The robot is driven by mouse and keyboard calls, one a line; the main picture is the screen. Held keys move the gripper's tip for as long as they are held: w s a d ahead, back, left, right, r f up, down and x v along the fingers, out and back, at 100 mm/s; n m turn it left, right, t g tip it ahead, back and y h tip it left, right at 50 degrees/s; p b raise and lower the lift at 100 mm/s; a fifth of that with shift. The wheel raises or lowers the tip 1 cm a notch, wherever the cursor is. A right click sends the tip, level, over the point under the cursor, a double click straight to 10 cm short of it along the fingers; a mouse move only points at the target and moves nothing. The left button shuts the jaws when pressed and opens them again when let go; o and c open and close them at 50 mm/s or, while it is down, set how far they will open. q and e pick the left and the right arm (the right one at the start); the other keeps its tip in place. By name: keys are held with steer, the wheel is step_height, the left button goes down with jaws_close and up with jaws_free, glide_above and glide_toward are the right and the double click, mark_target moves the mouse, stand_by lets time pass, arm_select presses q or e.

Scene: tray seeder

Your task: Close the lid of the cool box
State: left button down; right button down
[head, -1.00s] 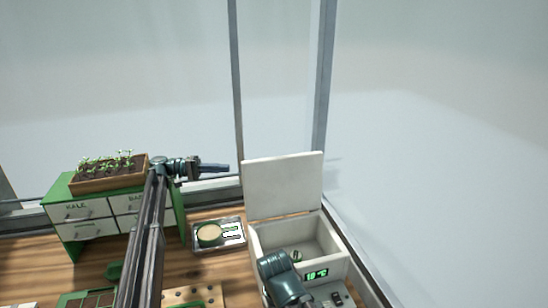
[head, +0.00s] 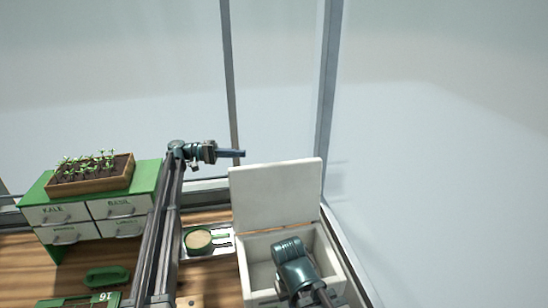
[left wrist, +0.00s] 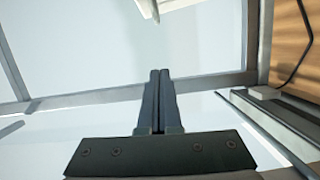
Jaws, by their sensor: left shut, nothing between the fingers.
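The white cool box (head: 243,262) stands at the right of the bench in the head view. Its lid (head: 275,195) is open and stands nearly upright at the back edge. My left gripper (head: 243,153) is shut and empty, pointing right, just above the lid's top left corner in the picture; no contact shows. In the left wrist view, its two fingers (left wrist: 158,75) lie together. A pale edge at the top of that view may be the lid. A teal part of my right arm hides some of the box's opening and front; my right gripper's fingers do not show.
A green drawer cabinet (head: 150,175) with a seedling tray (head: 92,188) stands at the left. A metal tray (head: 222,251) with a round green-rimmed sieve (head: 198,240) lies left of the box. Window frames (head: 328,90) run close behind and right of the box.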

arm_select(q)
steer(key=s+d, duration=0.4)
steer(key=d, duration=0.6)
steer(key=shift+s+d+f, duration=0.15)
steer(key=shift+s+d, duration=0.2)
steer(key=shift+d, duration=0.1)
